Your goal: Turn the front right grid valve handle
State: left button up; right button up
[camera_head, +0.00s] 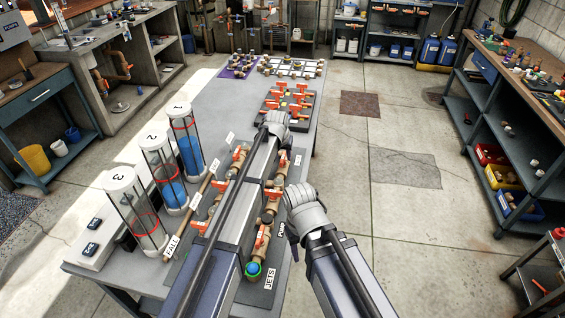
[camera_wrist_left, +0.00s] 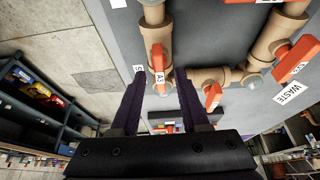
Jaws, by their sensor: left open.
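In the left wrist view my left gripper (camera_wrist_left: 160,78) is open, with dark fingers spread and nothing gripped. An orange valve handle (camera_wrist_left: 158,57) with a white tag, seemingly A3, shows between the fingertips, on a tan pipe. Contact cannot be told. Another orange handle (camera_wrist_left: 212,96) sits on the cross pipe to its right, and a larger one (camera_wrist_left: 297,60) near the WASTE label. In the head view my left arm hides part of the pipework; orange handles (camera_head: 262,240) show along its right run. My right arm's grey wrist (camera_head: 305,208) is beside it; its fingers are unclear.
A black board of orange valves (camera_head: 285,107) lies farther back. Shelving with coloured bins (camera_head: 515,205) stands right; the floor between (camera_head: 400,210) is clear.

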pick_arm(q)
jog(key=shift+w+f, duration=0.1)
jog(key=shift+f, duration=0.15)
grip_shut()
dwell(0.5)
